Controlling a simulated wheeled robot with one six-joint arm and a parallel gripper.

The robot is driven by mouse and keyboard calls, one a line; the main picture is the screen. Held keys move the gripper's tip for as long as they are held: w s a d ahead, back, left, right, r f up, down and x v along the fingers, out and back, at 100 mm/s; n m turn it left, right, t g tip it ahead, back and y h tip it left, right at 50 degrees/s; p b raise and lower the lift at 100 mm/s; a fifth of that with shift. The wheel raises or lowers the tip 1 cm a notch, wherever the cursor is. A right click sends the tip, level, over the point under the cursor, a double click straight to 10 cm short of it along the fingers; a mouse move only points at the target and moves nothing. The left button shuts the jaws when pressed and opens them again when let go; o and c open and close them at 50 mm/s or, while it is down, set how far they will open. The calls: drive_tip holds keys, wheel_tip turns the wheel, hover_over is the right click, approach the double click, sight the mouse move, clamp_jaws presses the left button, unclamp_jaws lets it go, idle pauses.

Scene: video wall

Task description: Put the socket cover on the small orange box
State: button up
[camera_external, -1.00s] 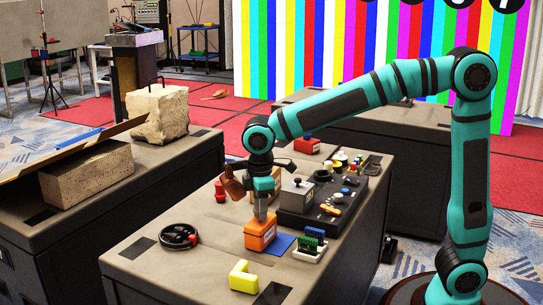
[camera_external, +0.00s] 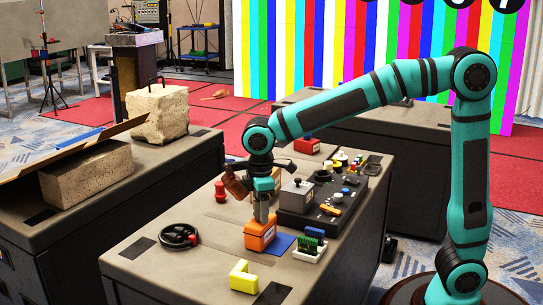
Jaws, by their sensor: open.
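The small orange box (camera_external: 258,242) stands on the front table, left of a flat blue square. My gripper (camera_external: 263,219) points straight down with its fingertips at or just above the box's top. Its fingers are open, with a narrow gap between them. I cannot make out the socket cover for certain; the fingers and the small size of the view hide what lies on the box's top.
A black panel (camera_external: 292,219) with knobs and a grey box stands behind right. A white tray (camera_external: 302,255) with green and blue parts is to the right. A yellow L-shaped block (camera_external: 242,279) lies in front, and a black ring (camera_external: 179,236) to the left.

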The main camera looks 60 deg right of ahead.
wheel_tip(320, 180, up, 12)
drive_tip(key=shift+f, duration=0.25)
idle(0.3)
